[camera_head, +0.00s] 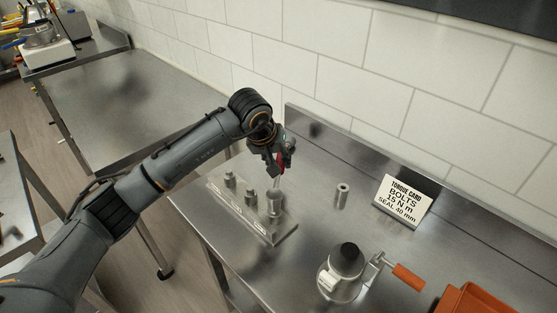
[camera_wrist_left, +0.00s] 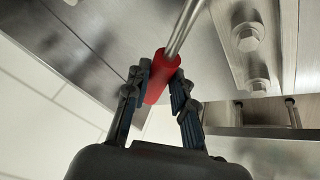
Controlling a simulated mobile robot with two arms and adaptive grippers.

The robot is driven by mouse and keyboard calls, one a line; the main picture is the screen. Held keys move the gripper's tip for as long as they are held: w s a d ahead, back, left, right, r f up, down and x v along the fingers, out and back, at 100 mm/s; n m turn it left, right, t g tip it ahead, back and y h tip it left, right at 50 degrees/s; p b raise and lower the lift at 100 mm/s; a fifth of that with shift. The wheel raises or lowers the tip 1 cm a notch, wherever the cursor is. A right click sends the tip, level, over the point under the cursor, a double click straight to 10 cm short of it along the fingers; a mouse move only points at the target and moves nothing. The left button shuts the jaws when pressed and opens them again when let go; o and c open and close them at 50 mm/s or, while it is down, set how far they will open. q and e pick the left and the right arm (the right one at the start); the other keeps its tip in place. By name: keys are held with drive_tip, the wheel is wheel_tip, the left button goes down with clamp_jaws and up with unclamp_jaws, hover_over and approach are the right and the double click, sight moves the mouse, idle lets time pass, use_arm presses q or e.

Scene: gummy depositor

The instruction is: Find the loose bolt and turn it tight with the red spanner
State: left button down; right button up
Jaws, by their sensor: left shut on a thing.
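My left gripper (camera_head: 280,160) is shut on the red handle of the spanner, above the back right end of a metal plate. The red spanner handle (camera_wrist_left: 162,76) sits between both fingers in the left wrist view, its steel shaft running up and out of frame. In the head view the shaft points down toward the rightmost bolt (camera_head: 275,203); whether they touch cannot be told. Two more bolts stand on the plate (camera_head: 232,210), the left one (camera_head: 229,180) and the middle one (camera_head: 250,196). Two bolt heads (camera_wrist_left: 247,36) show in the wrist view. Which bolt is loose is not clear.
A small steel cylinder (camera_head: 342,196) and a torque card (camera_head: 402,201) stand right of the plate. A crank device (camera_head: 340,283) with an orange handle and an orange bin (camera_head: 477,301) are at the front right. The bench along the wall is largely clear.

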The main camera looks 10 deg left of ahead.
use_arm(q)
drive_tip(key=shift+f+b, duration=0.8)
drive_tip(key=shift+f, duration=0.1)
drive_tip(key=shift+r, duration=0.1)
drive_tip(key=shift+d+m, duration=0.4)
drive_tip(key=s+d+m+g+h, duration=0.2)
drive_tip(key=d+m, duration=0.4)
drive_tip(key=m, duration=0.1)
drive_tip(key=shift+d+m+g+h, duration=0.25)
drive_tip(key=shift+m+g+h, duration=0.05)
drive_tip(key=shift+m+h, duration=0.1)
drive_tip(key=shift+r, duration=1.2)
